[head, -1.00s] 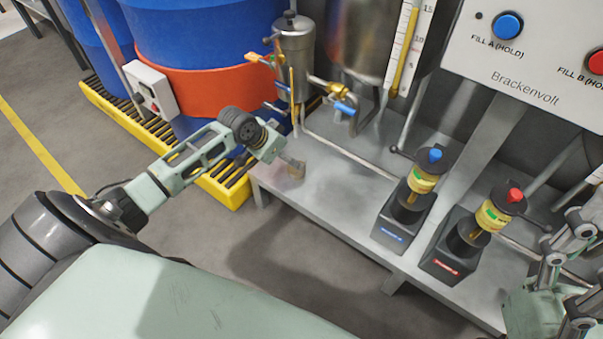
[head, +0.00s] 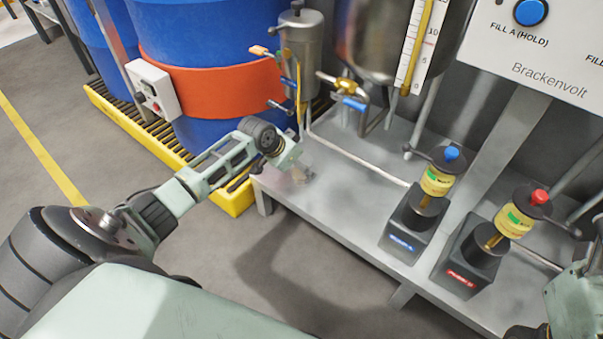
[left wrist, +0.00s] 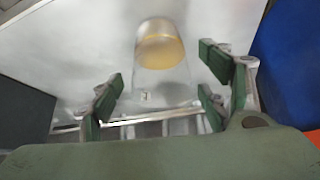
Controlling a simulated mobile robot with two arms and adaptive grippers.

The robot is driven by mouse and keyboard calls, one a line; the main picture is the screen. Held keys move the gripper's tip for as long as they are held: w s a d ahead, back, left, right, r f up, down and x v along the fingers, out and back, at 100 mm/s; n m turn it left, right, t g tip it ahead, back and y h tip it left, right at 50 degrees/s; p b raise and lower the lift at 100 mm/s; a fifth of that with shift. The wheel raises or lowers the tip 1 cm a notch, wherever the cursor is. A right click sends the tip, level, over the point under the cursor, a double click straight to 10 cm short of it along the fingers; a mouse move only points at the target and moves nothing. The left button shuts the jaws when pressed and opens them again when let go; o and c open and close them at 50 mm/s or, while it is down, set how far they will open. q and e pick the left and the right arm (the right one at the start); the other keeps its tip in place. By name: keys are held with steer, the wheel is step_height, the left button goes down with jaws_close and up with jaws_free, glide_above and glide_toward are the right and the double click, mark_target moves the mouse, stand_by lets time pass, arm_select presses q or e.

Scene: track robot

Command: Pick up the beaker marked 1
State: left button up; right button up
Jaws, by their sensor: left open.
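A clear beaker (left wrist: 162,82) stands on the metal bench, with amber liquid in it and a small mark on its side, too blurred to read surely. In the left wrist view my left gripper (left wrist: 160,92) is open, its green-padded fingers apart on either side of the beaker, not closed on it. In the head view my left gripper (head: 291,163) is over the bench's left end, and the beaker (head: 301,175) is only partly seen beside it. Part of my right arm's end (head: 575,302) shows at the lower right edge; its fingers are not clear.
Two pumps with a blue knob (head: 452,154) and a red knob (head: 540,197) stand on the metal bench (head: 350,205). A steel vessel with taps (head: 297,50) is behind. Blue drums (head: 205,35) stand on a yellow spill pallet (head: 235,200) at left.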

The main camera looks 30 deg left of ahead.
arm_select(q)
steer(key=shift+c, duration=0.7)
steer(key=c, duration=1.1)
steer(key=shift+c, duration=0.2)
steer(key=shift+r, duration=0.2)
